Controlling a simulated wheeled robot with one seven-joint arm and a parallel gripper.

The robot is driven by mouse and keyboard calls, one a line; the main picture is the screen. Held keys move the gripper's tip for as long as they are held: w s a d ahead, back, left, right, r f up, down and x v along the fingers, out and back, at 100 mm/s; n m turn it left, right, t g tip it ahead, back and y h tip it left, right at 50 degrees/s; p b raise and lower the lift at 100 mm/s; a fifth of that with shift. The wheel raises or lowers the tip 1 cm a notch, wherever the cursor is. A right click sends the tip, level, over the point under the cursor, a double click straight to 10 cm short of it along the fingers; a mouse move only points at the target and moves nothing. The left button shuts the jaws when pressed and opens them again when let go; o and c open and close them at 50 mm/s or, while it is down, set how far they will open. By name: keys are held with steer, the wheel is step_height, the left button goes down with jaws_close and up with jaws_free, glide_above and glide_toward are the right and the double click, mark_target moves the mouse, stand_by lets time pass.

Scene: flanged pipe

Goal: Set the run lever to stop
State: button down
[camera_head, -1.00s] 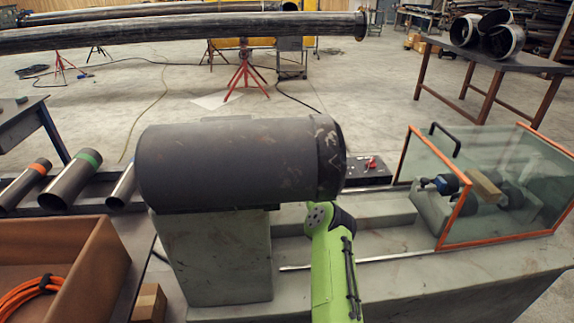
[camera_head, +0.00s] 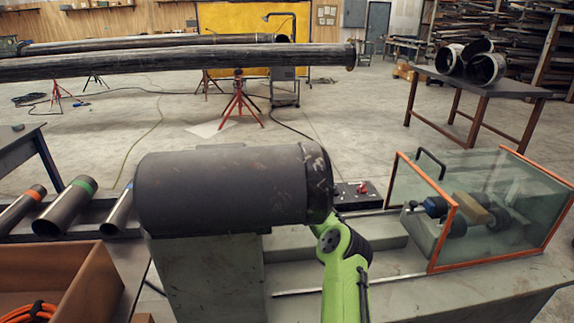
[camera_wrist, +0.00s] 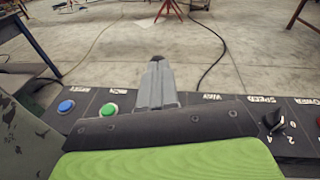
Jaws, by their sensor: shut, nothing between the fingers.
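A black control panel (camera_head: 352,194) shows behind the dark cylinder in the head view, with a small red part (camera_head: 363,187) on it. In the wrist view the panel (camera_wrist: 225,112) runs across the lower half, with a blue button (camera_wrist: 66,106), a green button (camera_wrist: 109,110) and a black knob (camera_wrist: 272,120) by white lettering. My gripper (camera_wrist: 158,62) is shut and empty, its grey fingers reaching over the middle of the panel. The run lever cannot be made out; my gripper and wrist hide part of the panel. In the head view my gripper is hidden behind the cylinder.
The large dark cylinder (camera_head: 225,190) stands on a grey block left of my green arm. A glass guard with orange edges (camera_head: 480,215) stands at the right. A cardboard box (camera_head: 60,280) and short pipes (camera_head: 65,207) are at the left. Open floor lies beyond the panel.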

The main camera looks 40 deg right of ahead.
steer(key=s+a+r+p, duration=0.1)
steer(key=s+a+r, duration=0.1)
steer(key=s+r, duration=0.2)
step_height(320, 180, up, 2)
steer(key=shift+s+r, duration=0.15)
steer(key=shift+s, duration=0.2)
